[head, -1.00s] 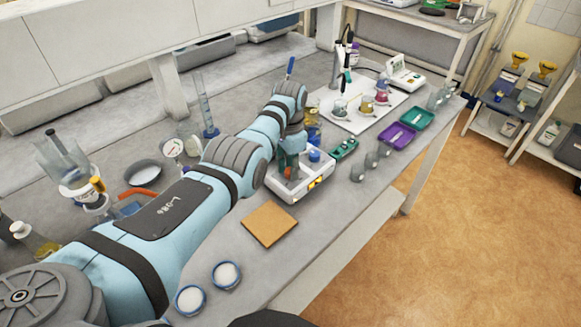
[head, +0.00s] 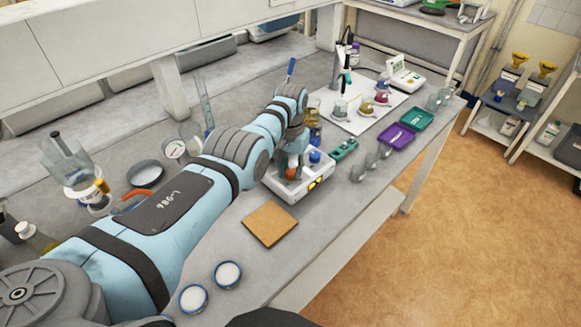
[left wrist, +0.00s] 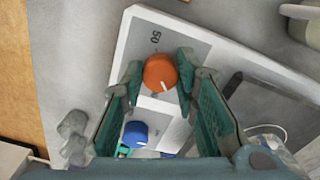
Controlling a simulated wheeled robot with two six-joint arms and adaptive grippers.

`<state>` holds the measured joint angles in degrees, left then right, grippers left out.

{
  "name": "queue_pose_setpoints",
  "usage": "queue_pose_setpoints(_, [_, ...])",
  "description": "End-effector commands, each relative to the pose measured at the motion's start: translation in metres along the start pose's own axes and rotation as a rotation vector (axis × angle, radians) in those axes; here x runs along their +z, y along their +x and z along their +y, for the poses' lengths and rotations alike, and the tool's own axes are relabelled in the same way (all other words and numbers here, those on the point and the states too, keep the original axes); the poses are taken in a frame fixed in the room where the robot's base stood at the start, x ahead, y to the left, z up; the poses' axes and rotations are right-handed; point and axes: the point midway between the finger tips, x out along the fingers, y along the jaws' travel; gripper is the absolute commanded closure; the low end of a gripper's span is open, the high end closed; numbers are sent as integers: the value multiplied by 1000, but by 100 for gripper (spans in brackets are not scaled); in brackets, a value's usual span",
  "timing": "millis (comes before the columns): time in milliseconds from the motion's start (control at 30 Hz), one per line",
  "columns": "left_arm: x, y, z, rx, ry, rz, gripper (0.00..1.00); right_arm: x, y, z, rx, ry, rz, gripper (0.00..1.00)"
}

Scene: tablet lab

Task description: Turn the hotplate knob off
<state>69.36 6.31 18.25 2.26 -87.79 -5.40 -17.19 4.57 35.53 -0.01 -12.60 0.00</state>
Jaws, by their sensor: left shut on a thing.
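The white hotplate (head: 297,190) stands on the bench near its front edge, under my left arm. It has an orange knob (left wrist: 160,72) and a blue knob (left wrist: 136,133), both clear in the left wrist view. The orange knob's white mark points to the lower right, and "50" is printed beside it. My left gripper (left wrist: 158,76) points down at the hotplate and is shut on the orange knob, a finger on each side. In the head view the blue knob (head: 315,156) shows just right of the gripper. My right gripper is not in view.
A brown square board (head: 270,224) and two round blue-rimmed dishes (head: 228,274) lie in front of the hotplate. Green (head: 417,119) and purple (head: 396,136) trays are to the right. Glassware stands close behind and left of my arm.

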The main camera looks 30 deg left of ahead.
Motion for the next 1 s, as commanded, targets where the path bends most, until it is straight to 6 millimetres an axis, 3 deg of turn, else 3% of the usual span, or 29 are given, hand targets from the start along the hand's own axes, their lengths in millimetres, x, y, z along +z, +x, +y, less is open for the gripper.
queue_pose_setpoints(600, [-1,0,-1,0,-570,3,100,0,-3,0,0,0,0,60])
queue_pose_setpoints(1000, [-1,0,-2,-1,-802,5,100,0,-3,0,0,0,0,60])
